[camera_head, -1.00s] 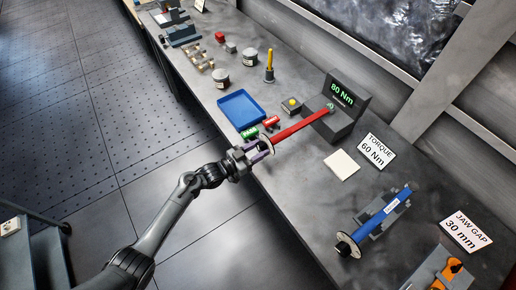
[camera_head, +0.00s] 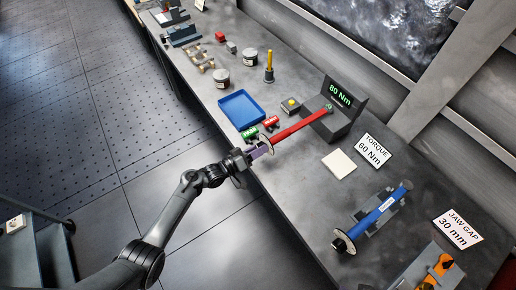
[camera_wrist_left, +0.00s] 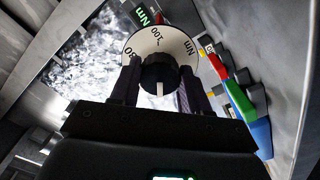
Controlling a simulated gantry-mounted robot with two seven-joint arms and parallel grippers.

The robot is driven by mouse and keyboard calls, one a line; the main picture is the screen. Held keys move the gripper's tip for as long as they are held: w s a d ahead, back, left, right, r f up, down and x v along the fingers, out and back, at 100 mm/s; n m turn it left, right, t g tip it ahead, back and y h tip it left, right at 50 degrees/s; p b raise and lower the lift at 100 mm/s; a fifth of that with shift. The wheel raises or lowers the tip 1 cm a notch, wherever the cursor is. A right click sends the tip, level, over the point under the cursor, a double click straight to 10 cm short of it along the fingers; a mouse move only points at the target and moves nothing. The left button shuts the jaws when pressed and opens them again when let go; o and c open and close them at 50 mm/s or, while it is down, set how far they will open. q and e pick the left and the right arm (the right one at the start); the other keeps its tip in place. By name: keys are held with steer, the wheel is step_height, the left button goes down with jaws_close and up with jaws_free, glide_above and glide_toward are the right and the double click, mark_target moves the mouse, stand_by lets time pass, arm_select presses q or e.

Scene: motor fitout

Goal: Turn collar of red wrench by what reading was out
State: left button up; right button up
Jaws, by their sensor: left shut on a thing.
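The red wrench (camera_head: 300,126) lies with its far end at the tester (camera_head: 342,120), whose screen (camera_head: 340,93) reads 80 Nm in green. My left gripper (camera_head: 258,152) is at the wrench's near end, over the bench's front edge. In the left wrist view its two fingers are shut on the dark collar (camera_wrist_left: 158,75), which has a white mark. Behind the collar is a white dial (camera_wrist_left: 160,42) with 100, Nm and a partly hidden 80. A white card (camera_head: 373,151) reads TORQUE 60 Nm. My right gripper is not in view.
A blue wrench (camera_head: 375,217) rests in a holder at right, near a blank pale pad (camera_head: 339,163).

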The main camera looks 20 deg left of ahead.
arm_select(q)
steer(key=shift+n, duration=0.4)
steer(key=o, duration=1.1)
steer(key=shift+c, duration=0.2)
steer(key=shift+s, duration=0.1)
steer(key=v, duration=1)
steer(key=shift+s+a, duration=0.25)
